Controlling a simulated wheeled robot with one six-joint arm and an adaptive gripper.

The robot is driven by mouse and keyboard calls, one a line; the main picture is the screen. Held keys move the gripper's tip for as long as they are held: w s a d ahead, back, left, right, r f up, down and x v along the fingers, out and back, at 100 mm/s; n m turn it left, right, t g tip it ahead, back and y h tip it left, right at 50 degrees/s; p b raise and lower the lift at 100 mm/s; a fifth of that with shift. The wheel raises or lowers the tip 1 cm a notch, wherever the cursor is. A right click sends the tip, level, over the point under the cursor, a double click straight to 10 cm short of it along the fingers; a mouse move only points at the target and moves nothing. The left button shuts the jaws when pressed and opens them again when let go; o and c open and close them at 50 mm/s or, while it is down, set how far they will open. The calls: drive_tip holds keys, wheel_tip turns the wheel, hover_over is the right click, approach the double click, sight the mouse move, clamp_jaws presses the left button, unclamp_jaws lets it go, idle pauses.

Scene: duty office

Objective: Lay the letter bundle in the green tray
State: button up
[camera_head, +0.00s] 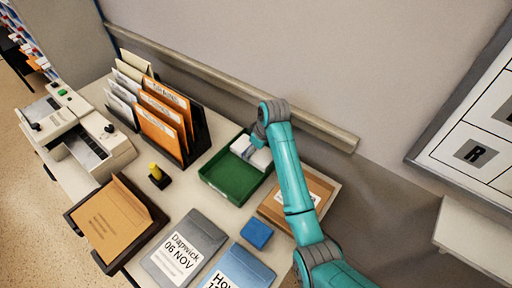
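The green tray (232,181) stands on the desk near the wall, right of the upright folders. A white item (260,160), which looks like the letter bundle, shows at the tray's back right part, partly behind my arm. My gripper (257,143) points down over that back part, right at the white item. Its fingers are too small and covered to show whether they are open or shut. I cannot tell whether the white item rests on the tray floor or is held.
A rack with orange and white folders (165,112) stands left of the tray. A yellow-topped stamp (157,174), a blue block (257,233), grey and blue folders (183,249) and a tray with a brown envelope (108,222) lie in front. A cardboard-coloured tray (317,188) is at right.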

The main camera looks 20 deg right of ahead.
idle(0.4)
drive_tip(key=o, duration=1)
drive_tip(key=shift+c, duration=0.2)
drive_tip(key=shift+r, duration=0.1)
drive_tip(key=shift+v, duration=3.65)
